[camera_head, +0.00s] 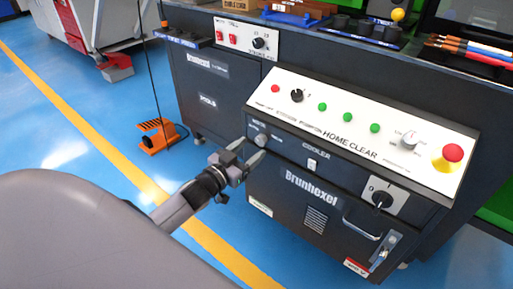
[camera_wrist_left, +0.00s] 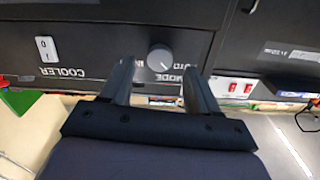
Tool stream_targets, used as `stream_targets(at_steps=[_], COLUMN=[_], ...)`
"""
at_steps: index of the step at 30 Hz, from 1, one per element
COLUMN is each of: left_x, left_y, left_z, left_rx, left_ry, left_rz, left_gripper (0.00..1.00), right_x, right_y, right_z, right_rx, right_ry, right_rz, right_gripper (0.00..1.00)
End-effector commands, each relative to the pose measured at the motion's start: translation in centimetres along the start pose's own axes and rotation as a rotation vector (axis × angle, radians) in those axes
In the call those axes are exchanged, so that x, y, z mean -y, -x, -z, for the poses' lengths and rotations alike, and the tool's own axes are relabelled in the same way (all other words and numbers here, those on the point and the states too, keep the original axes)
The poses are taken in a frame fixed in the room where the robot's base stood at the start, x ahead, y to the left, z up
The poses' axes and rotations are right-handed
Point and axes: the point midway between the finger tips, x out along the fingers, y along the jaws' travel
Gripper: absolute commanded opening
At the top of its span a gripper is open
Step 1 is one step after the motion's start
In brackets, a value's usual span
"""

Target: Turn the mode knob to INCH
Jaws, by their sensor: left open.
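The mode knob (camera_head: 262,140) is a small grey round knob at the upper left of the dark front panel of the Brunhexel cabinet. My left gripper (camera_head: 248,150) is open just in front of it, one finger on each side of the knob's line. In the left wrist view, which shows the panel upside down, the knob (camera_wrist_left: 160,58) appears between the two open fingertips (camera_wrist_left: 158,68), with no clear contact. AUTO is printed on one side of it, and the start of another label, IN, shows on the other, partly hidden by a finger. My right gripper is not in view.
A white COOLER rocker switch (camera_head: 311,164) sits right of the knob. The sloped white panel (camera_head: 330,126) above carries green buttons and a red emergency button (camera_head: 453,153). A black rotary switch (camera_head: 382,199) is lower right. An orange foot pedal (camera_head: 158,134) stands on the open blue floor.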

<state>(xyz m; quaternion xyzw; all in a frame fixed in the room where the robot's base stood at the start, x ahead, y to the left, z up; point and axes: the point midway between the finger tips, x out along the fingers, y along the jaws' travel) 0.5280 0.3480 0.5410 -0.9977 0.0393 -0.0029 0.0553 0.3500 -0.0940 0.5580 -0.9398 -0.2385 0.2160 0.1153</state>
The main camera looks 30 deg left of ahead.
Motion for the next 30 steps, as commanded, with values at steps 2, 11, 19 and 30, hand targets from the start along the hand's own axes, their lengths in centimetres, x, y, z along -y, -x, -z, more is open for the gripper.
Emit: stream_targets(at_steps=[2, 11, 19, 30], left_x=[0.0, 0.0, 0.0, 0.0], left_y=[-1.1, -3.5, -3.8, -3.7], left_z=[-0.2, -0.1, 0.0, -0.1], left_rx=[-0.002, 0.001, 0.001, 0.001], left_ry=[-0.002, -0.001, -0.001, -0.002], left_rz=[0.000, 0.000, 0.000, 0.000], left_gripper=[0.61, 0.61, 0.61, 0.05], right_x=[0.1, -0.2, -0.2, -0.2], right_y=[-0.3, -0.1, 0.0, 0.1], right_z=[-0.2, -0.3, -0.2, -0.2], right_rx=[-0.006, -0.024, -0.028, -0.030], right_ry=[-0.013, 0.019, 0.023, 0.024], right_rz=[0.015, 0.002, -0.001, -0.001], right_gripper=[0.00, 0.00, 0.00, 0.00])
